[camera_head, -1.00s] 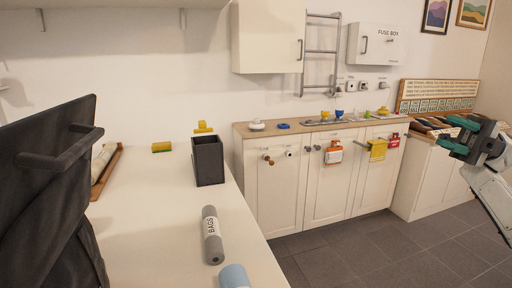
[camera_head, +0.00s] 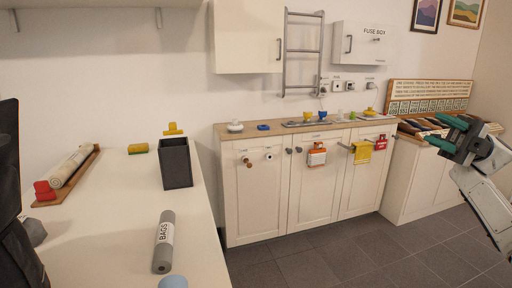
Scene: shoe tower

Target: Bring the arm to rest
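My gripper (camera_head: 452,136) is at the right side of the head view, on the end of my raised white and grey arm. Its two teal fingers point left and are spread apart, with nothing seen between them. It hangs in front of the low cabinet at the right and appears clear of every surface. The arm runs down and out of the picture at the right edge.
A white table (camera_head: 110,220) at left carries a roll of bags (camera_head: 164,242), a black bin (camera_head: 176,163) and a sponge (camera_head: 139,148). A white counter cabinet (camera_head: 255,200) lines the back wall. Tiled floor (camera_head: 370,250) is free between them.

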